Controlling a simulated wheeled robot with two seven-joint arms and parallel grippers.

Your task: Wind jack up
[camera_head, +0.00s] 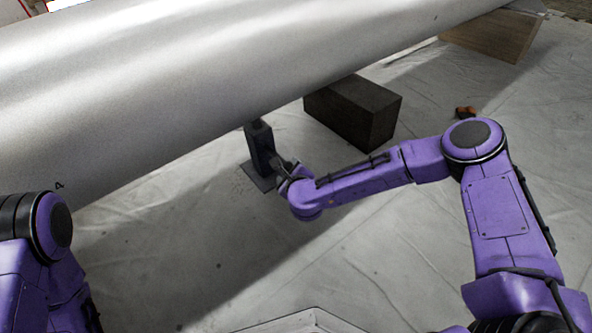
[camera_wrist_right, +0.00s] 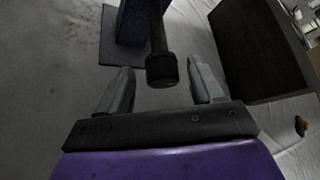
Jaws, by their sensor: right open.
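The jack (camera_head: 261,148) is a dark upright post on a flat square base, standing on the sheeted floor under the large silver cylinder (camera_head: 200,75). In the right wrist view, the jack's dark base and post (camera_wrist_right: 132,25) show at the top. Its handle, a dark bar with a thick round knob (camera_wrist_right: 161,70), points toward my right gripper. My right gripper (camera_wrist_right: 163,86) is open, with one finger on each side of the knob and gaps visible on both sides. In the head view, my right gripper (camera_head: 283,166) is beside the jack, partly hidden by its wrist. My left gripper is out of view.
A dark block (camera_head: 352,110) stands on the floor just right of the jack, under the cylinder. A wooden block (camera_head: 492,36) is farther back right. A small orange-brown object (camera_head: 465,112) lies on the floor. The sheeted floor in front of the jack is clear.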

